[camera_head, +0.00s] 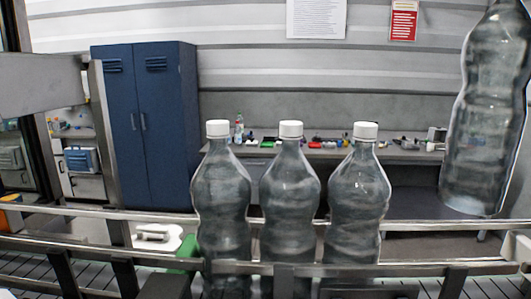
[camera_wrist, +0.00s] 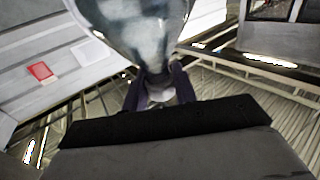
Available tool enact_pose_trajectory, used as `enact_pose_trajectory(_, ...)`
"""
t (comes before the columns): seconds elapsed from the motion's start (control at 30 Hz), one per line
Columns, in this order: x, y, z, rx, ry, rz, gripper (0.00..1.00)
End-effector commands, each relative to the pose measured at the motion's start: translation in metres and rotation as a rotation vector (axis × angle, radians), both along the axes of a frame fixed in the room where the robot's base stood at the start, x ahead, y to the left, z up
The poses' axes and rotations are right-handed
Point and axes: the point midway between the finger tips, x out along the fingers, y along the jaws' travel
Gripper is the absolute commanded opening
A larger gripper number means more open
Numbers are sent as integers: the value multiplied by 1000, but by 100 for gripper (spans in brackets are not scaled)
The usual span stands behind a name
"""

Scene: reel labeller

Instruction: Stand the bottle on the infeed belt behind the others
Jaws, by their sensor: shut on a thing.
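Three clear bottles with white caps stand upright in a row between the rails of the infeed belt: a left one (camera_head: 222,195), a middle one (camera_head: 289,195) and a right one (camera_head: 358,195). A similar clear bottle (camera_head: 487,120) hangs at the upper right of the head view, slightly tilted, its base just above the far rail and apart from the row. Its top is cut off by the frame. In the wrist view, my gripper (camera_wrist: 158,88) is shut on the neck end of this bottle (camera_wrist: 140,28). My gripper is out of the head view.
The belt has a far rail (camera_head: 420,226) and a near rail (camera_head: 400,268). The belt to the right of the row looks free. A blue cabinet (camera_head: 145,125) and a cluttered workbench (camera_head: 400,155) stand behind. A metal machine frame (camera_head: 40,95) is at the left.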

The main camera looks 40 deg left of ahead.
Motion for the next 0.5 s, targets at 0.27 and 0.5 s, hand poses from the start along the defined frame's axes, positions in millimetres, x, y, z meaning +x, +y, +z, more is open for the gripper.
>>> enact_pose_trajectory(0.27,-2,0,2,5,-5,1,0)
enact_pose_trajectory(0.5,-1,-1,-27,4,-4,-1,0)
